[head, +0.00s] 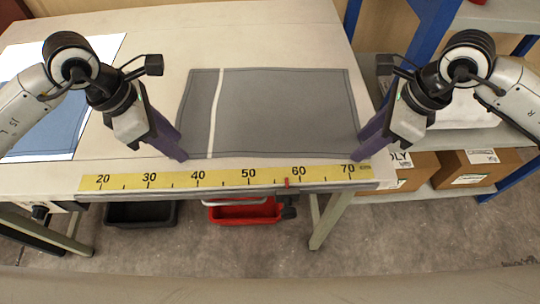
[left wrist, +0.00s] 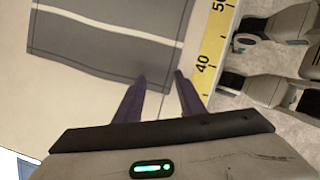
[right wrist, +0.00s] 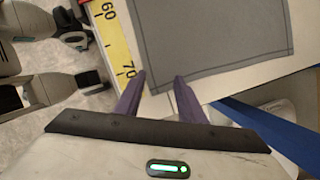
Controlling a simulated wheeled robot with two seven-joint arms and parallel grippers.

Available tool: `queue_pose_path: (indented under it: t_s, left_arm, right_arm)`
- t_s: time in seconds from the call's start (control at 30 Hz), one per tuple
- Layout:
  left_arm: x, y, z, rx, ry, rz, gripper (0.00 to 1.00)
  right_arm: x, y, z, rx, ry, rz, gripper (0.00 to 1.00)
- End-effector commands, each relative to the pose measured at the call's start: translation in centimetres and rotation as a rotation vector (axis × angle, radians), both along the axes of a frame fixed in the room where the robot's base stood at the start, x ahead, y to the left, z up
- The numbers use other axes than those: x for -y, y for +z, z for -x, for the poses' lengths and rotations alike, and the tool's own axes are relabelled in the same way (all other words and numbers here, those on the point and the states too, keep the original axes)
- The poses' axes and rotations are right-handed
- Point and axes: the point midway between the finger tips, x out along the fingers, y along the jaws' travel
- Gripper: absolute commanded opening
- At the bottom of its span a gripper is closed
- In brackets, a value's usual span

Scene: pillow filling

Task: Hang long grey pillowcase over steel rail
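The long grey pillowcase (head: 285,110) lies flat on the table, with a white stripe near its left end. It also shows in the left wrist view (left wrist: 110,45) and the right wrist view (right wrist: 210,40). My left gripper (head: 181,157) is at its near left corner; its fingers (left wrist: 161,76) are apart, around or just over the corner. My right gripper (head: 360,157) is at the near right corner; its fingers (right wrist: 160,76) are apart there too. I cannot tell whether cloth touches the fingers. I cannot make out the steel rail for certain.
A yellow ruler strip (head: 225,178) runs along the table's front edge. A blue and white piece of cloth (head: 60,125) lies at the left. Black (head: 140,214) and red (head: 245,212) bins stand under the table. A blue-framed shelf with cardboard boxes (head: 470,168) stands at the right.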

Motion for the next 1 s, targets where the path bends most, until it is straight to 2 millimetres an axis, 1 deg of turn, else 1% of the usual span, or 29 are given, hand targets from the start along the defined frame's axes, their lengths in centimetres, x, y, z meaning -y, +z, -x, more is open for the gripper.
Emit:
queue_pose_path:
  t_s: [0.17,0.27,0.37,0.7,1.0]
  left_arm:
    - [0.02,0.00,0.00,-0.001,0.000,0.000,0.36]
    - [0.04,-0.34,0.00,-0.001,0.000,0.000,0.36]
    - [0.04,-0.20,0.01,-0.001,0.000,0.000,0.29]
    - [0.03,-0.26,0.05,-0.002,0.000,0.000,0.01]
    - [-0.01,-0.29,0.05,-0.003,0.000,-0.001,0.00]
  right_arm:
    - [0.01,-0.01,0.00,0.000,0.000,0.000,0.36]
    - [0.00,-0.35,0.01,0.000,0.000,0.001,0.36]
    - [0.00,-0.22,0.01,-0.001,0.000,0.001,0.29]
    - [0.00,-0.27,0.05,-0.003,0.000,0.001,0.01]
    - [0.01,-0.28,0.06,-0.003,0.000,0.001,0.00]
